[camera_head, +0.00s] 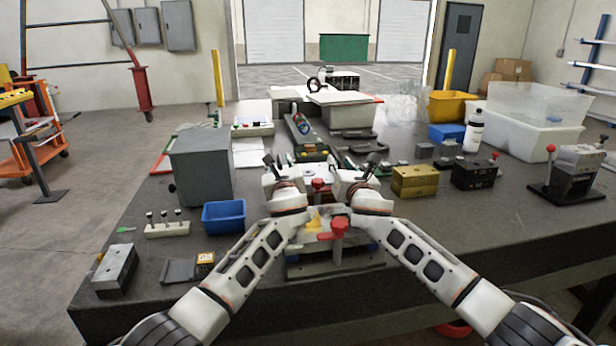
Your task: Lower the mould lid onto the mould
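A mould fixture (335,268) with flat metal plates sits at the table's front edge, between my forearms. A red clamp handle (337,230) and a yellow piece (313,221) show on it. A second red knob (319,185) stands behind, between my wrists, near a pale plate (318,172). I cannot tell which plate is the mould lid; my arms hide much of this area. My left gripper (276,160) and my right gripper (377,161) point away over the table beyond the fixture. Their dark fingers look spread, with nothing visible between them.
A grey box (201,165) and a blue bin (223,215) stand at left. Brass blocks (414,181), a dark block (474,173) and a lever press (573,172) stand at right. C-clamps (355,141) lie behind the grippers. Bare tabletop (470,225) shows at front right.

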